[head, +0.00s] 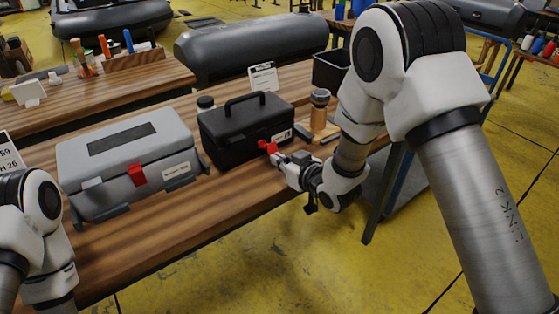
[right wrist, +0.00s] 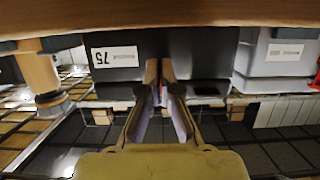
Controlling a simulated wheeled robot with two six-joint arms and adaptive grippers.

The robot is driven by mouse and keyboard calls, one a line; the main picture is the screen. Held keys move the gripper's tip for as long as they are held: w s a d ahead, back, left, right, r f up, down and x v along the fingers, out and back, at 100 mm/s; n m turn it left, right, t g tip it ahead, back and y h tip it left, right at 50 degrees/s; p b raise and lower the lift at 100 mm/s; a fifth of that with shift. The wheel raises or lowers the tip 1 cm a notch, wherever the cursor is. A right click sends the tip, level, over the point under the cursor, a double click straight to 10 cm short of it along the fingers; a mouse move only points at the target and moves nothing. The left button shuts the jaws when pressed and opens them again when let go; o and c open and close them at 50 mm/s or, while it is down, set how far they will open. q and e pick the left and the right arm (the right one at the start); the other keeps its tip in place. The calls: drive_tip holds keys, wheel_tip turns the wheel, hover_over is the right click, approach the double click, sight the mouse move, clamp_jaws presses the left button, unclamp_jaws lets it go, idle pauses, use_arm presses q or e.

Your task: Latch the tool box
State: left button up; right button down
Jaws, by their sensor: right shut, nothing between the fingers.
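A black tool box (head: 246,128) with a carry handle stands on the wooden table, its lid looking down. A red latch (head: 267,147) shows on its front. My right gripper (head: 279,159) is shut and empty, its tips right at the front of the black box, just beside the red latch. Whether they touch cannot be told. In the right wrist view the shut fingers (right wrist: 165,70) point at the dark box front (right wrist: 200,50) with its white label (right wrist: 114,57). My left arm shows at the lower left; its gripper is out of view.
A grey case (head: 128,158) with a red latch (head: 137,174) stands left of the black box. The table's front edge is bare.

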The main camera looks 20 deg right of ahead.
sight(272, 146)
drive_tip(key=shift+r+p, duration=0.6)
drive_tip(key=shift+r, duration=0.35)
drive_tip(key=shift+w+r, duration=0.1)
drive_tip(key=shift+w+a+r+p, duration=0.1)
drive_tip(key=shift+w+r+p, duration=0.05)
drive_tip(key=shift+r+p, duration=0.5)
drive_tip(key=shift+w+a+r+p, duration=0.2)
drive_tip(key=shift+w+r+p, duration=0.3)
drive_tip(key=shift+r, duration=0.1)
